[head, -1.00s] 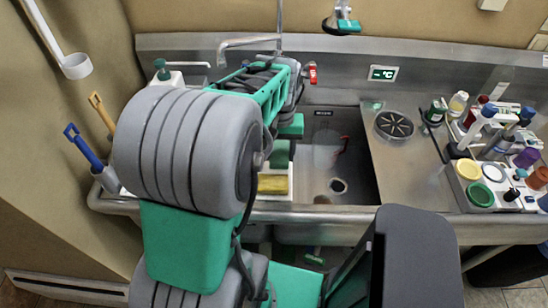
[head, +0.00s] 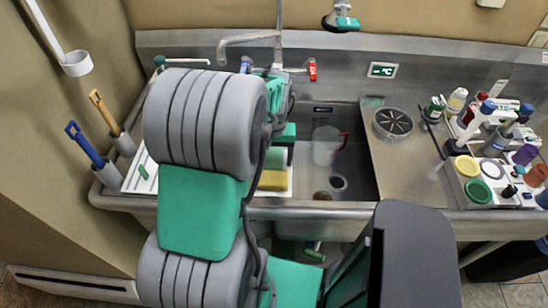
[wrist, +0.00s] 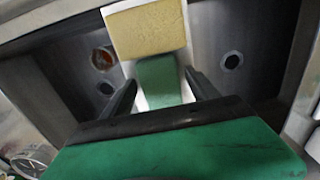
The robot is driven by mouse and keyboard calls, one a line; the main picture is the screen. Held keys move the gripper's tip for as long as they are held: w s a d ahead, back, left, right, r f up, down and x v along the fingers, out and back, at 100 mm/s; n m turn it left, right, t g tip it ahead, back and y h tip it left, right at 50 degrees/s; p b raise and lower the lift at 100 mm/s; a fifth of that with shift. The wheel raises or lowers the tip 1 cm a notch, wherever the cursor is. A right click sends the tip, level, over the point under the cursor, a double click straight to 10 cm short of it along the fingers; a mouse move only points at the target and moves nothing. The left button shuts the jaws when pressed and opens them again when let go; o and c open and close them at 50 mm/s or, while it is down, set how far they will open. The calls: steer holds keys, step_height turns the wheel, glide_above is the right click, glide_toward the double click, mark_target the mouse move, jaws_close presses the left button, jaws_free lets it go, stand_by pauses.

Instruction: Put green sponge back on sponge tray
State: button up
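The green sponge (head: 276,157) lies behind the yellow sponge (head: 273,180) over the white sponge tray (head: 290,181) on the sink's left side. In the wrist view, the green sponge (wrist: 160,80) sits beside the yellow sponge (wrist: 146,30), with white tray (wrist: 121,57) showing around them. My gripper (wrist: 161,78) is at the green sponge, one finger on either side. Narrow gaps show between fingers and sponge, so it looks open. Whether the sponge rests fully on the tray is hard to tell. In the head view my arm hides most of the gripper.
The sink holds a clear jug (head: 325,147) with a red handle. A faucet (head: 248,40) rises behind my arm. A drainboard (head: 400,165) with a round drain lies right, then a white rack (head: 483,185) of bottles. Brushes (head: 83,143) stand left.

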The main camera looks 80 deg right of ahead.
mark_target(274, 159)
steer(key=shift+r, duration=0.1)
step_height(274, 159, up, 11)
steer(key=b, duration=0.1)
steer(key=w+a+r+n, duration=0.1)
steer(key=w+a+n, duration=0.1)
steer(key=w, duration=0.4)
steer(key=w+a+r+n, duration=0.1)
steer(key=w+a, duration=0.2)
steer(key=w, duration=0.2)
steer(key=w+a+n+t+h, duration=0.1)
steer(key=w+a+n, duration=0.3)
steer(key=w+a, duration=0.55)
steer(key=w+a+n+t, duration=0.1)
steer(key=w+a+n, duration=0.2)
steer(key=a, duration=0.9)
steer(key=w+a+n+t+y, duration=0.1)
steer(key=a+n, duration=0.4)
steer(key=a, duration=0.7)
steer(key=shift+w+a+f+n+t, duration=0.25)
steer(key=shift+w+t, duration=0.25)
steer(key=shift+w, duration=0.55)
steer(key=shift+r, duration=0.1)
